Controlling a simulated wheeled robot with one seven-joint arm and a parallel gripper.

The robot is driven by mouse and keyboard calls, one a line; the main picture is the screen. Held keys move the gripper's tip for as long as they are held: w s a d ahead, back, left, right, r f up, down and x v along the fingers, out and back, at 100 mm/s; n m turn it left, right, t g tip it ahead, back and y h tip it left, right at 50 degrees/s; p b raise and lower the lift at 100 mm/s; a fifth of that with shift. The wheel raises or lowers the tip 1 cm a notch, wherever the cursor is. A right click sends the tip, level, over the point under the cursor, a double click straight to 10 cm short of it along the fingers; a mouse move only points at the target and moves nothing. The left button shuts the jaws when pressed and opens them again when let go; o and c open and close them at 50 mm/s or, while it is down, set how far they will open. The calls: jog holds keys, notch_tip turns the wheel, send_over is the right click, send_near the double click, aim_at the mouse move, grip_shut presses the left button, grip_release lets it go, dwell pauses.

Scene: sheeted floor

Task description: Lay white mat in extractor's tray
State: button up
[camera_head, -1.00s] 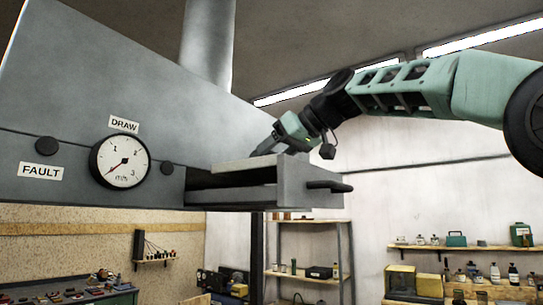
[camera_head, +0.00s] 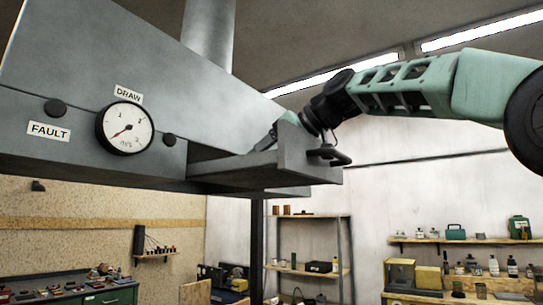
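The extractor (camera_head: 60,90) is a large grey hood at the left with a round dial. Its tray (camera_head: 265,167) sticks out at the right, pulled out, seen from below and from the side. A dark handle (camera_head: 328,155) is on the tray's outer end. My gripper (camera_head: 262,144) is at the tray, and its fingertips dip behind the near side wall. I cannot tell whether it is open or shut. I cannot see the white mat now; the tray's inside is hidden by its wall.
A duct (camera_head: 208,35) rises from the hood. A dark post (camera_head: 257,240) stands below the tray. A shelf rack (camera_head: 308,260) and a wall shelf (camera_head: 455,241) with bottles are farther back. Free air lies right of the tray.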

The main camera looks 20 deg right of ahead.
jog(key=shift+o, duration=0.7)
jog(key=shift+b+v, duration=0.55)
jog(key=shift+v, duration=0.55)
jog(key=b+v, duration=0.1)
jog(key=v, duration=1.4)
jog(key=shift+s, duration=0.2)
jog(key=shift+d, duration=0.1)
